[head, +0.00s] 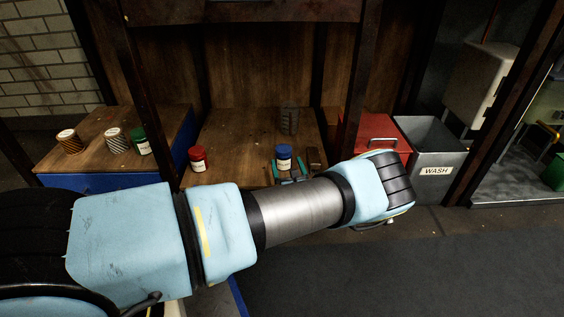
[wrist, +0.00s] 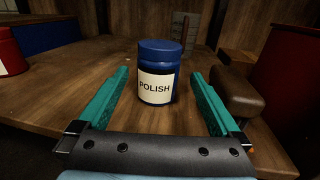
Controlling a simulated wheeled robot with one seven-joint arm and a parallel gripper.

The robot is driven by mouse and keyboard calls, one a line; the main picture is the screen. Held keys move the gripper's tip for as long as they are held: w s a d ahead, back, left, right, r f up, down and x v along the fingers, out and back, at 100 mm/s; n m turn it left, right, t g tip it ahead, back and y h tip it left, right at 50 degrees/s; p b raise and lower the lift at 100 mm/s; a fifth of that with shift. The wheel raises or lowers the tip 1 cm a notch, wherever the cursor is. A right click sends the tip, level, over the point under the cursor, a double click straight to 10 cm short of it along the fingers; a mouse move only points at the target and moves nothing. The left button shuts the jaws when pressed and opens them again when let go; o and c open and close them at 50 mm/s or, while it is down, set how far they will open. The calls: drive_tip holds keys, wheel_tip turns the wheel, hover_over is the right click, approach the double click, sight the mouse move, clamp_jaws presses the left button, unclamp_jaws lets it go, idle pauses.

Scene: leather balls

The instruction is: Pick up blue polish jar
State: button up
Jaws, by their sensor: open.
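The blue polish jar (head: 284,155) stands upright on the wooden shelf, with a blue lid and a white label. In the wrist view the jar (wrist: 158,75) is just ahead, its label reading POLISH. My gripper (wrist: 163,78) is open, with one green-lined finger to the left of the jar and one to the right. There is a visible gap on each side, and the jar is not gripped. In the head view my gripper (head: 288,172) is small and partly hidden behind my arm, right at the jar.
A red jar (head: 198,158) stands left of the blue one. A brown block (wrist: 236,92) lies close to the right finger. A green jar (head: 139,141) is farther left; a red box (head: 378,136) and a WASH bin (head: 437,146) are right.

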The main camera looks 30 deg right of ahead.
sight(286, 161)
drive_tip(key=b+x, duration=0.1)
drive_tip(key=x, duration=0.2)
drive_tip(key=shift+f, duration=0.1)
drive_tip(key=b+x, duration=0.1)
drive_tip(key=x, duration=0.1)
drive_tip(key=b+x, duration=0.2)
drive_tip(key=shift+w+f, duration=0.25)
drive_tip(key=shift+w, duration=0.15)
drive_tip(key=shift+w+d+r, duration=0.1)
drive_tip(key=shift+w, duration=0.1)
drive_tip(key=shift+r, duration=0.1)
clamp_jaws()
